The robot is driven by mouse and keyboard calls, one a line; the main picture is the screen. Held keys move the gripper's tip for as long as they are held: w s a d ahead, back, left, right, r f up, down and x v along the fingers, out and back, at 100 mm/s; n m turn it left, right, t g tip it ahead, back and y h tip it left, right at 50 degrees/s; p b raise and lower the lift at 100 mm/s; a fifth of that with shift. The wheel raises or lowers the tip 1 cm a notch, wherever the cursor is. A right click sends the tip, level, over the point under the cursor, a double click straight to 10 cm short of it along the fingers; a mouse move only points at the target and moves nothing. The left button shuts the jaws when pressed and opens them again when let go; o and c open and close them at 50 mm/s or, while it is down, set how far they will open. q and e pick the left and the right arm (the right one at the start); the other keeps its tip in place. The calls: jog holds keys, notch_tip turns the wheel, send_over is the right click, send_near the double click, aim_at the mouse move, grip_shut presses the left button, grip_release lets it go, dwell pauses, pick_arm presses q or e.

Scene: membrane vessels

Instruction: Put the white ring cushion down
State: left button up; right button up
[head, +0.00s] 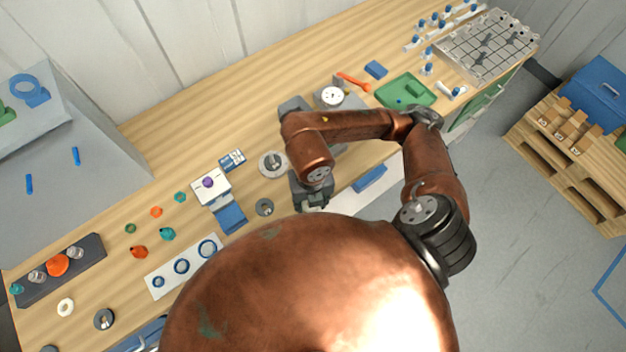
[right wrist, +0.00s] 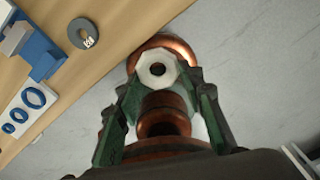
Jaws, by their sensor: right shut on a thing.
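The white ring cushion (right wrist: 145,71) is between the fingertips of my right gripper (right wrist: 160,84) in the right wrist view, its hole facing the camera. The fingers are shut on its two sides. The ring is held in the air, off the bench top, over the grey floor in that view. In the head view my right gripper (head: 311,200) hangs near the bench's front edge, and the ring in it is hidden. My left gripper is not in view.
A grey ring (head: 265,207) lies on the wooden bench (head: 108,215), beside a white block with a blue ramp (head: 230,217). A white plate with blue rings (head: 165,282) and another pale ring (head: 66,306) lie farther left. A dial gauge (head: 332,96) and green tray (head: 421,91) stand behind.

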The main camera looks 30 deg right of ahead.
jog(key=w+d+f, duration=0.2)
jog(key=w, duration=0.1)
jog(key=w+d+f, duration=0.2)
jog(key=w+f, duration=0.1)
jog(key=w+d+f, duration=0.2)
jog(key=w+f, duration=0.1)
jog(key=shift+w+d+f, duration=0.15)
jog(key=shift+w+d, duration=0.15)
jog(key=shift+d, duration=0.1)
jog(key=shift+w+d+f, duration=0.15)
jog(key=shift+w+f, duration=0.1)
jog(key=shift+f, duration=0.15)
notch_tip(320, 180, down, 3)
jog(key=shift+w+d+f, duration=0.1)
jog(key=shift+w, duration=0.05)
jog(key=shift+f, duration=0.1)
jog(key=shift+f, duration=0.1)
jog(key=o, duration=0.8)
